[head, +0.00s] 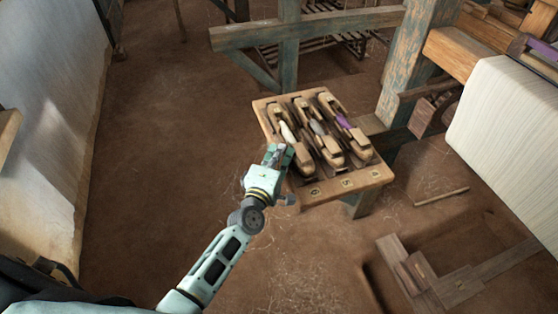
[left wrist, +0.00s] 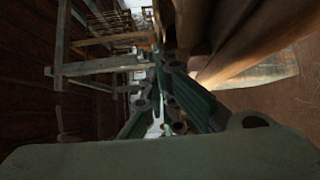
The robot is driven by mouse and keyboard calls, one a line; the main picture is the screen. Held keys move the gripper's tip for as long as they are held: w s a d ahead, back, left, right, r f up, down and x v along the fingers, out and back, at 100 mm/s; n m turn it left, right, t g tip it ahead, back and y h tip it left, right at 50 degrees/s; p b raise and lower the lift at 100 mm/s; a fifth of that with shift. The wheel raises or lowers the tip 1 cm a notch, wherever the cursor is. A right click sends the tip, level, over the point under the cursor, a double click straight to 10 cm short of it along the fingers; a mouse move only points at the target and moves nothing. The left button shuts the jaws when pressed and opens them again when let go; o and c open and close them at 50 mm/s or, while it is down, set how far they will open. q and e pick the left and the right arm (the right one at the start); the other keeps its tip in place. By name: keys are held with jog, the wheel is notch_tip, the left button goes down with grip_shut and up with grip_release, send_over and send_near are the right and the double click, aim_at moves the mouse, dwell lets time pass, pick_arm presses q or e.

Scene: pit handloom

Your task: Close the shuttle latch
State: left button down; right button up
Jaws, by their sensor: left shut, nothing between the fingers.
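Three wooden shuttles lie side by side on a small wooden stand (head: 347,182). The left shuttle (head: 300,155) holds a white bobbin, the middle shuttle (head: 329,148) a grey one, and the right shuttle (head: 355,146) a purple one. My left gripper (head: 277,154) is at the left edge of the stand, beside the left shuttle. Its fingers are shut and empty; I cannot tell if they touch the shuttle. In the left wrist view its green fingers (left wrist: 168,108) are close to a large brown wooden shape. The shuttle latch is too small to make out. My right gripper is not in view.
A weathered blue-grey loom frame (head: 290,45) stands behind the stand. A roll of white cloth (head: 510,135) is at the right. A pit with wooden treadles (head: 420,275) lies at the lower right. The earth floor (head: 160,130) to the left is clear.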

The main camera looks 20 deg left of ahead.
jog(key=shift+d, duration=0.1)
